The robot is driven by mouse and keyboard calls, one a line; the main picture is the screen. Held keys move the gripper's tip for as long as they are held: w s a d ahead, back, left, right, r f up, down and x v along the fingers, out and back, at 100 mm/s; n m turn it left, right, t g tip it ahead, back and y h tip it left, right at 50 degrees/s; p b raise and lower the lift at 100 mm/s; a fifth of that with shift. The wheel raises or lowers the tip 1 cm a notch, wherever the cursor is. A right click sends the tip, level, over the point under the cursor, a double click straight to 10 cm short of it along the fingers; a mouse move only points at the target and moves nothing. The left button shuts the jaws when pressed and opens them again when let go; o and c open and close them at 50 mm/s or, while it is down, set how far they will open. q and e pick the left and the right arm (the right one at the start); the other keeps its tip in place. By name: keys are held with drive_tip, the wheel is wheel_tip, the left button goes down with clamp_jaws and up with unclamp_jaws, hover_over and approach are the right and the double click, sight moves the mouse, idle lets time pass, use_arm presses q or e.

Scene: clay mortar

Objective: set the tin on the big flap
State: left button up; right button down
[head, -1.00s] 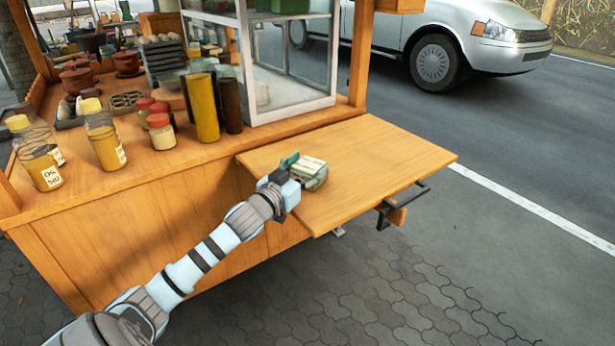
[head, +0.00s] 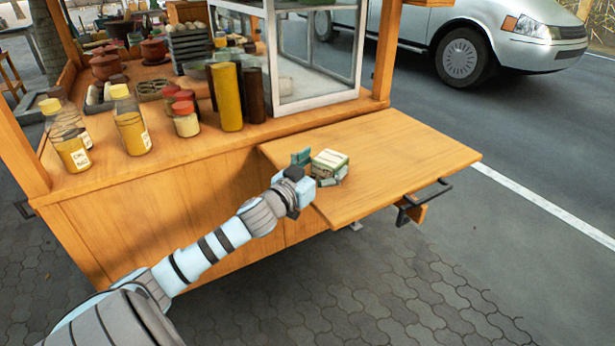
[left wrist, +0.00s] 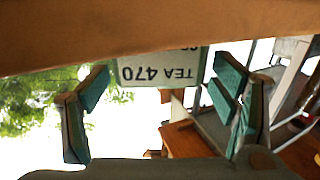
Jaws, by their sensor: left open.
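The tin (head: 330,161), a small pale cream and green box, rests on the big flap (head: 400,160), the wooden board folded out from the cart, near its left front part. In the left wrist view the tin (left wrist: 160,69) appears upside down, its label reading TEA 470, against the flap's brown surface (left wrist: 130,30). My left gripper (head: 316,169) is open just in front of the tin. Its green-padded fingers (left wrist: 160,85) stand on either side with gaps between them and the tin. My right gripper is in neither view.
The cart counter (head: 170,165) holds oil bottles (head: 130,125), red-lidded jars (head: 186,122) and a yellow cylinder (head: 227,97). A glass case (head: 318,60) stands behind the flap. The flap's right side is clear. A silver car (head: 470,40) is parked on the road behind.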

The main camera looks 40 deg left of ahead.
use_arm(q)
drive_tip(key=s+d+p, duration=0.1)
drive_tip(key=s+p, duration=0.2)
drive_tip(key=s, duration=0.7)
